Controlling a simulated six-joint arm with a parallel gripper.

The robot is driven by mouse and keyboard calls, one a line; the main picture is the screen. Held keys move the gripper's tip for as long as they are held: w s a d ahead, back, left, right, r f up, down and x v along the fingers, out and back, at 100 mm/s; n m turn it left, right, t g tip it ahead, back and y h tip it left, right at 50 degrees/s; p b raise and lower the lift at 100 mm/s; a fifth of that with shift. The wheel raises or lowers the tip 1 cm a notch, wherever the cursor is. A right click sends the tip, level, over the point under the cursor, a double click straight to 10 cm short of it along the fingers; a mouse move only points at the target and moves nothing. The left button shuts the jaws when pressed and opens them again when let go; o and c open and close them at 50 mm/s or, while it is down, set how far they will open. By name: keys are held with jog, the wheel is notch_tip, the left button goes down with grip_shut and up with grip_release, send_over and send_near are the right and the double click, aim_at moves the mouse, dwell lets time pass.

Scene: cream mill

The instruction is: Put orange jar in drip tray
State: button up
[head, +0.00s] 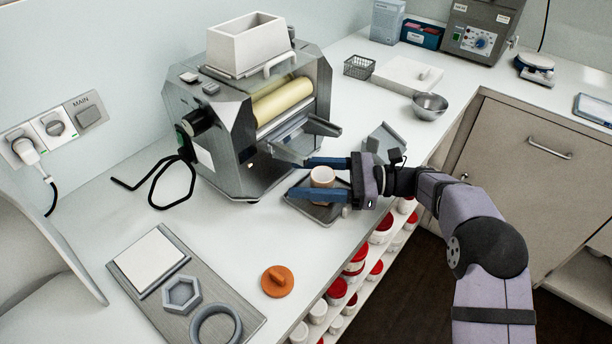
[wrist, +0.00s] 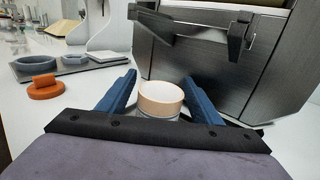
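A small pale orange-tan jar (head: 322,177) with an open, light top stands upright over the dark drip tray (head: 330,215) in front of the mill. It also shows in the wrist view (wrist: 161,100). My gripper (head: 325,178) reaches in from the right, with one blue finger on each side of the jar. In the wrist view a narrow gap shows between each finger and the jar, so the gripper looks open around it. The jar's base and part of the tray are hidden by the near finger. A bright orange knobbed lid (head: 277,281) lies on the counter.
The steel mill (head: 238,150) with yellowish rollers stands just behind the tray, its scraper parts close to my fingers. A grey board (head: 240,315) holds a hexagon piece, a ring and a white plate. A metal bowl (head: 430,106) is at the right.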

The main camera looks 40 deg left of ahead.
jog(key=shift+r, duration=0.2)
jog(key=b+v, duration=0.2)
jog(key=v, duration=0.9)
jog(key=shift+w+d, duration=0.2)
jog(key=shift+d, duration=0.1)
jog(key=shift+w+d, duration=0.1)
